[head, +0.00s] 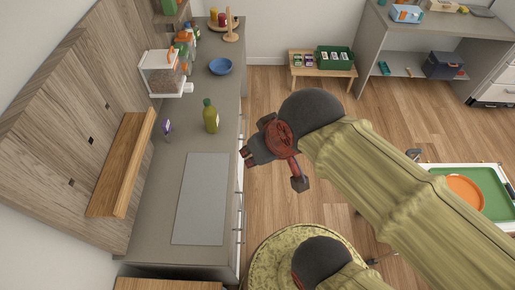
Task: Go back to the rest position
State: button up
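My gripper (272,170) is at the end of my arm, over the floor just right of the counter's front edge. Its dark fingertips stand apart, one at the left and one lower right, with red parts behind them. It looks open, and nothing shows between the fingers. It appears clear of the counter, though its height is hard to judge.
The long grey counter (220,110) holds a clear-sided dispenser (162,76), a green bottle (211,116), a blue bowl (221,66) and a grey mat (202,198). A wooden shelf (122,165) juts from the wall. A round rug (268,258) lies below. Wooden floor (262,95) is open behind.

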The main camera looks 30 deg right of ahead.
jog(key=shift+f, duration=0.1)
notch_tip(320, 180, down, 16)
jog(key=b, duration=1.6)
jog(key=shift+f+b, duration=0.2)
jog(key=shift+b, duration=0.1)
